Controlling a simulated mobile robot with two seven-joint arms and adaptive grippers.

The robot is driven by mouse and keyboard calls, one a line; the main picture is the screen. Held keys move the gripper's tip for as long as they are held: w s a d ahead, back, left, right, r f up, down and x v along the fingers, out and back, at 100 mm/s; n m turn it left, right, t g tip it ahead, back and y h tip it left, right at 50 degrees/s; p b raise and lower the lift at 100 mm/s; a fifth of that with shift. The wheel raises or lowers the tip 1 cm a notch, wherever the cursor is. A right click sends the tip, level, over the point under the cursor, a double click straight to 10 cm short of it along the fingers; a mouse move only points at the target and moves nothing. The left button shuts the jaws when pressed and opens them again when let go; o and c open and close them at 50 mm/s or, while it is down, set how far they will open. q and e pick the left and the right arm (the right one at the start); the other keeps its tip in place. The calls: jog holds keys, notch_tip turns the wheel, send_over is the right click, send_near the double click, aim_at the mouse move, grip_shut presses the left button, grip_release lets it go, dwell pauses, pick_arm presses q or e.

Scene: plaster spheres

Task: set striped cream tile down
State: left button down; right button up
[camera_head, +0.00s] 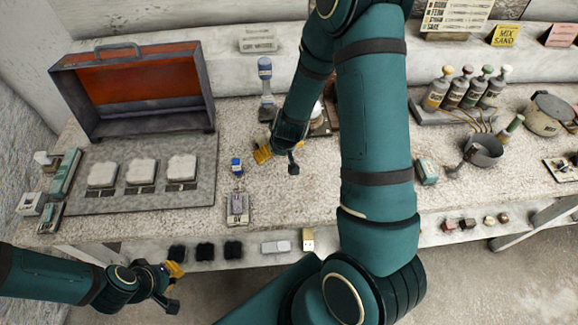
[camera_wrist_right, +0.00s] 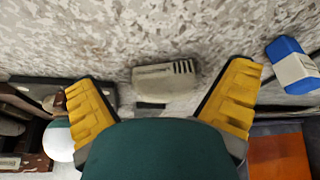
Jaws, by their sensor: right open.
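The striped cream tile (camera_wrist_right: 165,78) is a small pale block with dark grooves at one end. In the right wrist view it appears to lie on the speckled counter (camera_wrist_right: 205,35), with a dark patch beside it. My right gripper (camera_wrist_right: 160,95) is open, its yellow-padded fingers apart on either side of the tile with visible gaps. In the head view my right gripper (camera_head: 278,161) hangs low over the counter, and I cannot make the tile out there. My left gripper (camera_head: 173,287) looks open and empty, in front of the counter at lower left.
Further left are a grey mat (camera_head: 75,200) with white blocks and an open red-lined case (camera_head: 140,85). A bottle rack (camera_head: 425,112) and pots stand at right. Counter in front of the right gripper looks clear.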

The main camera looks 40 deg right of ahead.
jog(key=s, duration=0.5)
jog(key=s+a, duration=0.1)
jog(key=s, duration=0.1)
jog(key=shift+s+a+b, duration=0.1)
jog(key=shift+s+b, duration=0.1)
jog(key=shift+b, duration=0.2)
